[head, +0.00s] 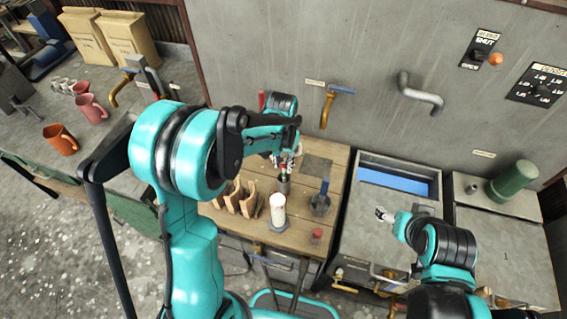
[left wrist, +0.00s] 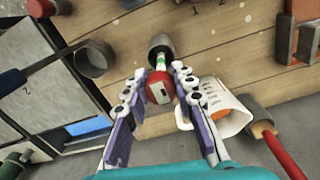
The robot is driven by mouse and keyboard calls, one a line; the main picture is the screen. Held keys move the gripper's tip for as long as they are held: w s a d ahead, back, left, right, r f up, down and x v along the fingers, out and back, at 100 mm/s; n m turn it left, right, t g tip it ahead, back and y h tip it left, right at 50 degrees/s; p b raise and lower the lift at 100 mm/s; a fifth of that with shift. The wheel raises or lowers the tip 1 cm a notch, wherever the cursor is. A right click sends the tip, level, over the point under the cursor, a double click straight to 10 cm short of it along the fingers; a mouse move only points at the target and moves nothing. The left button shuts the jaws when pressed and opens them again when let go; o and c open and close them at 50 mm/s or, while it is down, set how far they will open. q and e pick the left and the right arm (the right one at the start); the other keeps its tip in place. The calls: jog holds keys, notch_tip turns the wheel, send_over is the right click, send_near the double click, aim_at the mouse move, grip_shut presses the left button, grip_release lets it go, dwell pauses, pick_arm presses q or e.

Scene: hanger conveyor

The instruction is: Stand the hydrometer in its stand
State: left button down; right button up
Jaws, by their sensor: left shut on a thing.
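My left gripper (head: 287,162) is over the wooden bench and is shut on the hydrometer. In the left wrist view the hydrometer (left wrist: 158,86) shows a red and white end between the fingers (left wrist: 160,92), with a green and white part beyond. Its far end points at a dark grey cylinder (left wrist: 160,46), which also shows below the gripper in the head view (head: 284,184). I cannot tell whether this cylinder is the stand or the hydrometer's lower part. A white cylinder (head: 278,207) stands on a square base just in front. My right gripper (head: 384,214) is near the sink; its finger state is unclear.
Brown wooden holders (head: 240,200) stand left on the bench (head: 300,222). A dark ring holder with a blue-handled tool (head: 320,204) and a small red-topped item (head: 317,235) are right. A white, marked cup (left wrist: 212,105) is close beside the left fingers. The sink (head: 375,215) lies right.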

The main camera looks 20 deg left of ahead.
pick_arm(q)
jog(key=shift+f, duration=0.15)
jog(key=c, duration=1.3)
grip_release()
jog(key=shift+o, duration=0.2)
jog(key=shift+r, duration=0.2)
notch_tip(320, 180, up, 11)
jog(key=shift+f+p, duration=0.1)
jog(key=shift+p, duration=0.8)
jog(key=s+a+r+n+t, duration=0.1)
jog(key=s+r+t, duration=0.1)
jog(key=s, duration=0.6)
jog(key=s+a+r+n+t, duration=0.1)
jog(key=s+r+t, duration=0.1)
jog(key=s+t, duration=0.3)
jog(key=s, duration=0.3)
jog(key=shift+s+a+r, duration=0.25)
jog(key=shift+s+a, duration=0.1)
